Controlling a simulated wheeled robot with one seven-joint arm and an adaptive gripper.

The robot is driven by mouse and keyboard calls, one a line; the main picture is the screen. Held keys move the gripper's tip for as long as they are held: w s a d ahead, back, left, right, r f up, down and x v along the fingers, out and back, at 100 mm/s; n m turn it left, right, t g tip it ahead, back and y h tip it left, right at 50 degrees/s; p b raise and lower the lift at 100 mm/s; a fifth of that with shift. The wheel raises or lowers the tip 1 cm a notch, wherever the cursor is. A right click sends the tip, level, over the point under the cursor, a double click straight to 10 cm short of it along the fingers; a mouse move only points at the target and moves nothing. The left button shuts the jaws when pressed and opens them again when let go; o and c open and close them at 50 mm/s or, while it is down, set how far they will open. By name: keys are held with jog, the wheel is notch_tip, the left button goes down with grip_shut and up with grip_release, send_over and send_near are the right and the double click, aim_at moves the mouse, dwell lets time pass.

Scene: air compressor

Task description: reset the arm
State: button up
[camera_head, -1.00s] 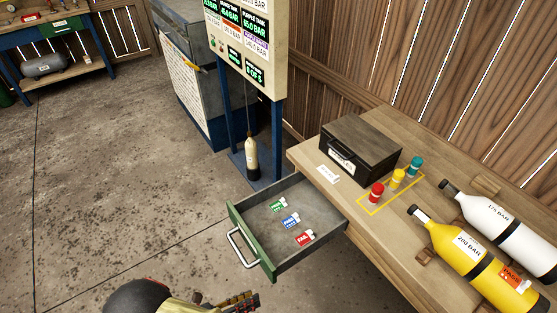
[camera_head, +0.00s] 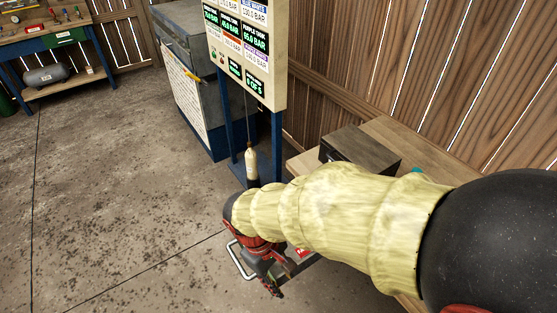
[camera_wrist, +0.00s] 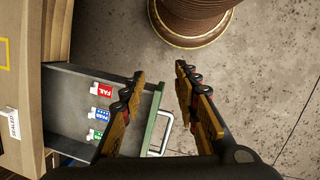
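My gripper (camera_wrist: 160,74) is open and empty in the wrist view, its two fingers apart above the front of an open drawer. In the head view my gripper (camera_head: 280,273) points down at the end of my arm, which stretches across the picture from the right. My arm hides most of the bench, including the tanks, most of the drawer and most of the coloured fittings. The drawer (camera_wrist: 66,88) has a green front with a metal handle. A red FAIL tag (camera_wrist: 104,90), a blue tag (camera_wrist: 101,117) and a green tag (camera_wrist: 95,134) lie in it.
A dark box (camera_head: 362,148) stands on the wooden bench (camera_head: 393,130). A brown spool (camera_wrist: 194,20) stands on the floor.

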jog(key=s+d+r+m+t+y, duration=0.1)
jog(key=d+r+m+t+y, duration=0.2)
jog(key=d+r, duration=1.5)
jog(key=r+m+t, duration=0.1)
jog(key=m+t, duration=0.2)
jog(key=m, duration=0.3)
jog(key=shift+s+d+r+m+t+p, duration=0.25)
jog(key=shift+s+m+t+p, duration=0.05)
jog(key=shift+s+m, duration=0.1)
